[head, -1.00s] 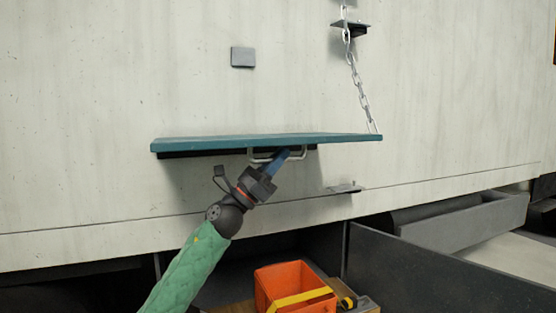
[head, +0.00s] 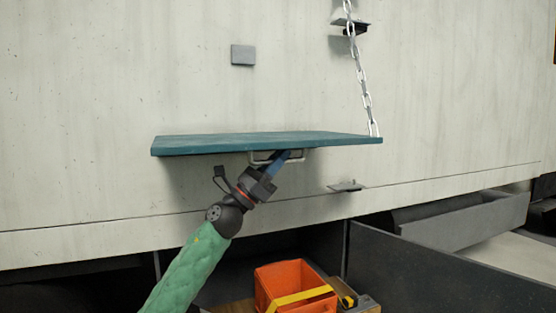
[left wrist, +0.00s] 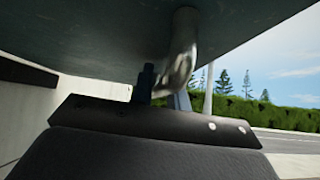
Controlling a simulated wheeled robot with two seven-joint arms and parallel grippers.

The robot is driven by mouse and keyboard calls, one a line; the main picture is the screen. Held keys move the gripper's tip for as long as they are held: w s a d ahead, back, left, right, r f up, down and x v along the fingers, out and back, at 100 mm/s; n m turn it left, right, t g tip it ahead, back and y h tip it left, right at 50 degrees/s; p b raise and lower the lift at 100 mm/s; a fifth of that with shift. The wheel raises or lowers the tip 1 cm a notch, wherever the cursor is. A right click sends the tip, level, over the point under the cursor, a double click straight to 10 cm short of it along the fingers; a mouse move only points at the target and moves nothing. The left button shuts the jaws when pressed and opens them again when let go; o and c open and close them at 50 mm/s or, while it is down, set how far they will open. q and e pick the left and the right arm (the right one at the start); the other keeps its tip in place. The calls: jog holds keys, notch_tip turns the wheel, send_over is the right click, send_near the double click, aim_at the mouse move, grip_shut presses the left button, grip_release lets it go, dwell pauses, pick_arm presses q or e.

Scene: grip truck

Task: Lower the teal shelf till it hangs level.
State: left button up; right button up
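The teal shelf (head: 265,144) stands out from the pale truck wall and looks about level in the head view. A chain (head: 363,85) runs from a wall bracket down to its right end and looks nearly straight. A pale metal handle (head: 258,158) sits under the front edge. My left gripper (head: 282,161) reaches up from below with its blue fingers at this handle. In the left wrist view the fingers (left wrist: 162,90) close around the curved handle (left wrist: 183,50), under the dark underside of the shelf (left wrist: 90,35). My right gripper is out of view.
A small metal bracket (head: 346,187) juts from the wall below the shelf's right end. A grey plate (head: 243,55) is on the wall above. An orange crate (head: 283,283) and an open grey drawer (head: 450,265) are below. The wall area left of the shelf is clear.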

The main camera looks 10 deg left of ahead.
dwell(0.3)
pick_arm(q)
jog(key=v, duration=0.7)
jog(key=shift+a+f, duration=0.25)
jog(key=shift+f, duration=0.05)
jog(key=shift+s, duration=0.15)
